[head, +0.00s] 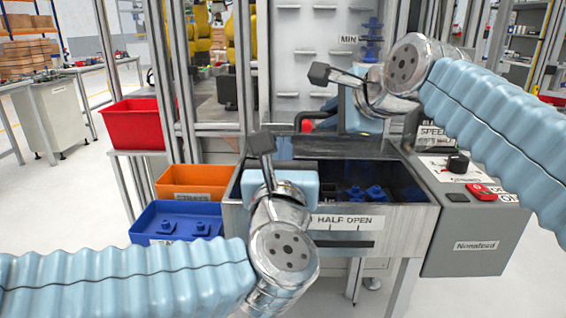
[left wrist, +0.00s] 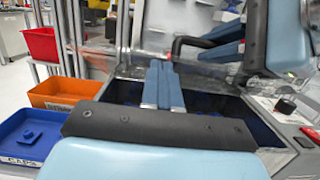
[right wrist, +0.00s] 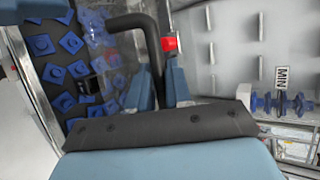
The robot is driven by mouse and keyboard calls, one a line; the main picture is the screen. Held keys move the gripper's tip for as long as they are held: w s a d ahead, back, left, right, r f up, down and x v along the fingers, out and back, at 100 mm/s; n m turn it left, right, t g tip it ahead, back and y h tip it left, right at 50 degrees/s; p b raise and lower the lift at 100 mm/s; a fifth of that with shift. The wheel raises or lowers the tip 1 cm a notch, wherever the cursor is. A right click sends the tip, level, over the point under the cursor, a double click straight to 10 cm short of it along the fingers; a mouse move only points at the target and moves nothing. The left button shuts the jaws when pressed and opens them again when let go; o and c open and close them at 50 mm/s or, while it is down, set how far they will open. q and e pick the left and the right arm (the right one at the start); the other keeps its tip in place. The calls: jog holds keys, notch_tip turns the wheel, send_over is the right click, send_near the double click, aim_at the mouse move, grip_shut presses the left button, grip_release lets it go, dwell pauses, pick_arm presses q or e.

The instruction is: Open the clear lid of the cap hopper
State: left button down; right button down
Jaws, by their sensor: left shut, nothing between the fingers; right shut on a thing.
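The cap hopper (head: 421,222) is a grey metal bin with blue caps (head: 375,193) inside and a "HALF OPEN" label on its front. Its clear lid shows only faintly, and I cannot tell its exact angle. The black bent handle (right wrist: 152,45) shows at the hopper's back in the head view (head: 298,121). My right gripper (right wrist: 160,85) is shut on this handle, and it also shows in the left wrist view (left wrist: 215,42). My left gripper (head: 285,147) is shut and empty over the hopper's left part. Its fingers touch each other in the left wrist view (left wrist: 160,75).
A red bin (head: 132,125), an orange bin (head: 192,180) and a blue bin (head: 172,222) stand left of the hopper. A control box (head: 468,240) with a knob and red switch is at right. Metal posts and a white panel (head: 308,45) rise behind.

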pick_arm(q)
jog(key=shift+r, duration=0.1)
pick_arm(e)
jog(key=shift+a, duration=0.25)
jog(key=shift+s+f, duration=0.1)
jog(key=shift+s, duration=0.15)
jog(key=c, duration=1.1)
grip_release()
jog(key=shift+d, duration=0.15)
pick_arm(q)
jog(key=shift+w+a+r, duration=0.1)
jog(key=shift+w+r, duration=0.1)
jog(key=shift+r, duration=0.3)
jog(key=shift+w+r, duration=0.2)
jog(key=shift+r, duration=0.3)
jog(key=shift+w+a, duration=0.1)
pick_arm(e)
jog(key=shift+s, duration=0.15)
